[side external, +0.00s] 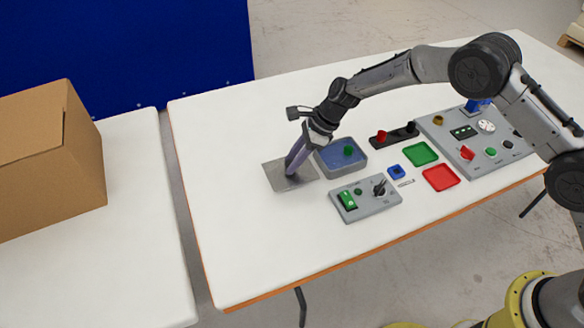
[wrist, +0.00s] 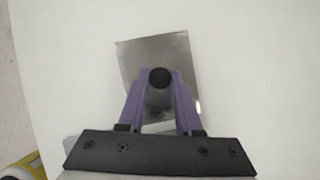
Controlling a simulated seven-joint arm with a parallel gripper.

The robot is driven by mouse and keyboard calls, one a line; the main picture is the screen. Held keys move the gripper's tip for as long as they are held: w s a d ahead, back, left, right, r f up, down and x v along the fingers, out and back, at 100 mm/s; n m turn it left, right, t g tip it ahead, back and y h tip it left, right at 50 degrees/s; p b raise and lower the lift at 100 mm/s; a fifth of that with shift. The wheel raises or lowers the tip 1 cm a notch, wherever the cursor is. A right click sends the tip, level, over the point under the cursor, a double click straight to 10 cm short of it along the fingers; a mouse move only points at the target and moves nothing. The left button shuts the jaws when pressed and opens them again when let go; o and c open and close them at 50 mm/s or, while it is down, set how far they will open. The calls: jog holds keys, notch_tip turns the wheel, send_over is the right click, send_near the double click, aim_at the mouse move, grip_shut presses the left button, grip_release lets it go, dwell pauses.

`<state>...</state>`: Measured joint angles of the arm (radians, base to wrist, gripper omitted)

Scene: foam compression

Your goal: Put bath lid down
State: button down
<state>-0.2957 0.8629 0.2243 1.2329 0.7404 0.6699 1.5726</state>
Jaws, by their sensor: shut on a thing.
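The bath lid is a flat grey metal plate (side external: 277,177) with a dark round knob (wrist: 160,77). In the side view it lies level at the table surface, left of the bath; I cannot tell whether it touches the table. My gripper (side external: 292,170) points down at the lid from above. In the wrist view its purple fingers (wrist: 160,90) are shut on the knob, with the lid (wrist: 137,57) below them. The bath is a blue-grey open box (side external: 355,165) with a green thing (side external: 348,151) inside.
Right of the bath are a grey switch box (side external: 364,200), a dark bar with a red knob (side external: 381,137), a green tray (side external: 420,154), a red tray (side external: 441,178) and a control panel (side external: 482,146). The white table (side external: 230,225) is clear to the left and front.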

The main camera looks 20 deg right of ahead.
jog(key=shift+w+a+f, duration=0.1)
jog(key=shift+w+f, duration=0.1)
jog(key=shift+f, duration=1.55)
jog(key=shift+f, duration=0.15)
jog(key=c, duration=0.6)
grip_release()
jog(key=v, duration=1.2)
jog(key=shift+r, duration=0.2)
